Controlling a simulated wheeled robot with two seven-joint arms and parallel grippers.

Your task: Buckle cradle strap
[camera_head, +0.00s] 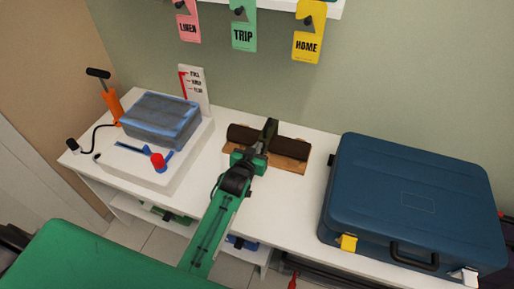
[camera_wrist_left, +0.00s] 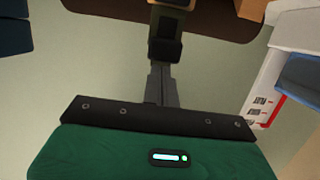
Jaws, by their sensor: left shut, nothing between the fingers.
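The cradle is a wooden base (camera_head: 290,167) on the white bench, with a dark brown roll (camera_head: 292,147) lying across it. A dark olive strap (camera_head: 269,131) runs over the middle of the roll; its strap and block-like buckle part also show at the top of the left wrist view (camera_wrist_left: 166,48). My left gripper (camera_head: 260,150) is shut and empty, its tips at the strap on the roll's near side. In the left wrist view its fingers (camera_wrist_left: 161,80) end right by the buckle part; whether they touch is unclear. The gripper hides part of the cradle front. My right gripper is out of view.
A blue suitcase (camera_head: 410,195) with a yellow latch (camera_head: 348,243) stands right of the cradle. A blue-grey bag (camera_head: 160,118) on a white stand and an orange pump (camera_head: 112,103) are at left. Tags hang from a shelf above. Bare bench separates these.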

